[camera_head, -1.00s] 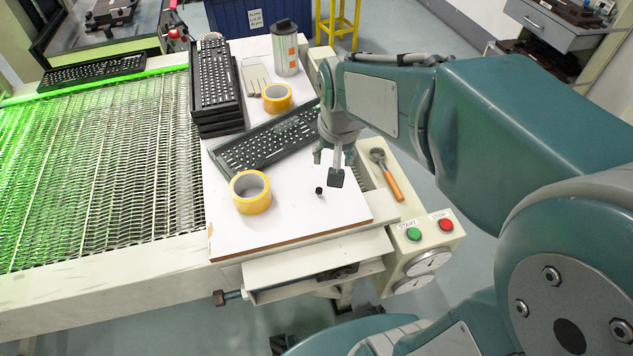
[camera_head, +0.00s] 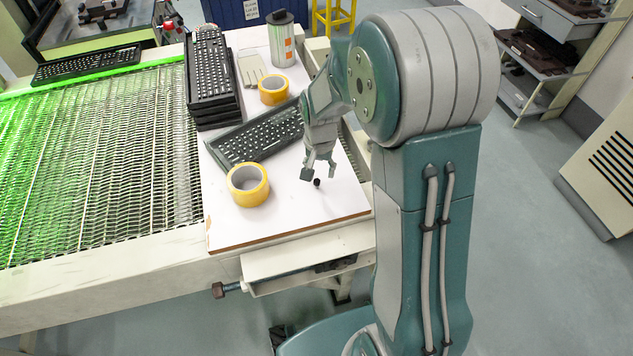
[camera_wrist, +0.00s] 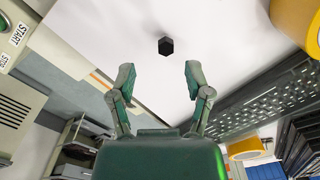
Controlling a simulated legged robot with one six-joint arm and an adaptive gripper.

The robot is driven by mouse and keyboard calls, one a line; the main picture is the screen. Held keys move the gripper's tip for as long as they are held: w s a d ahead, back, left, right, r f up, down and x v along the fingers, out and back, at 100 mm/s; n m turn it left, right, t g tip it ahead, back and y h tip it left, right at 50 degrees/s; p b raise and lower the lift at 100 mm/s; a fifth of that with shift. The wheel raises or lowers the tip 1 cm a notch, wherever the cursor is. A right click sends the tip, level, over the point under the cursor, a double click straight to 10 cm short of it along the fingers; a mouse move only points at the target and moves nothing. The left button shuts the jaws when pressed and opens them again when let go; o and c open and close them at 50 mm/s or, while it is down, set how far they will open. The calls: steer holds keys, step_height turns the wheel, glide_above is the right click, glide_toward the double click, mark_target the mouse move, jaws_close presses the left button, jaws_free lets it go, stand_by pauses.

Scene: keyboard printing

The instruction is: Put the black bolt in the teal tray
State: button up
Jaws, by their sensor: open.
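The black bolt (camera_head: 317,183) is small and stands on the white board (camera_head: 290,225), near its right front part. In the wrist view the bolt (camera_wrist: 165,46) lies ahead of the fingertips, roughly midway between them. My gripper (camera_head: 318,172) is just above and beside the bolt in the head view, pointing down. In the wrist view my gripper (camera_wrist: 160,76) has its two fingers spread wide with nothing between them. I cannot make out a teal tray in either view.
A yellow tape roll (camera_head: 247,184) stands left of the bolt, with a second roll (camera_head: 273,90) farther back. A loose keyboard (camera_head: 258,135) lies behind the bolt. Stacked keyboards (camera_head: 212,80) and a canister (camera_head: 281,38) stand at the back. The board's front is clear.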

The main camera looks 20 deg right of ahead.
mark_target(316, 180)
steer(key=f, duration=0.5)
steer(key=shift+w+a+f, duration=0.1)
steer(key=shift+w+a, duration=0.2)
jaws_close()
